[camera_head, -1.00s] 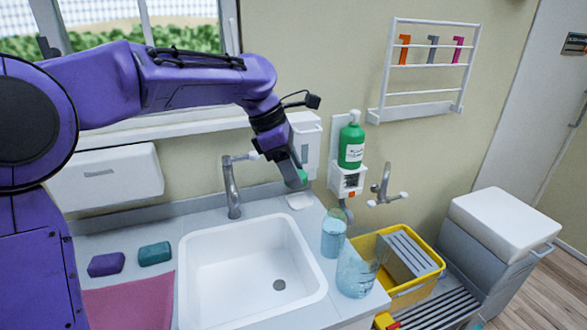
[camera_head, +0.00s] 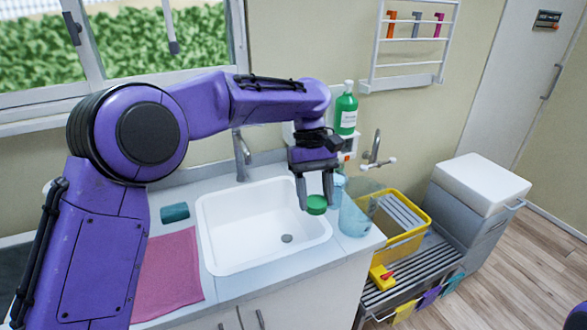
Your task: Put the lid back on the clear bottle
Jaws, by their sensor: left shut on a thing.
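My left gripper (camera_head: 315,198) points down near the right rim of the sink, its two dark fingers on either side of a round green lid (camera_head: 317,205). It is shut on the lid, which it holds roughly level. The clear bottle (camera_head: 339,184), bluish, stands on the counter just behind and right of the gripper. The fingers hide part of it, and its mouth is hard to make out. The lid appears apart from the bottle. My right gripper is not in view.
A larger clear bluish container (camera_head: 356,210) stands close by on the counter's right end. The white sink (camera_head: 262,230) lies left of the gripper. A yellow crate (camera_head: 405,238) sits to the right.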

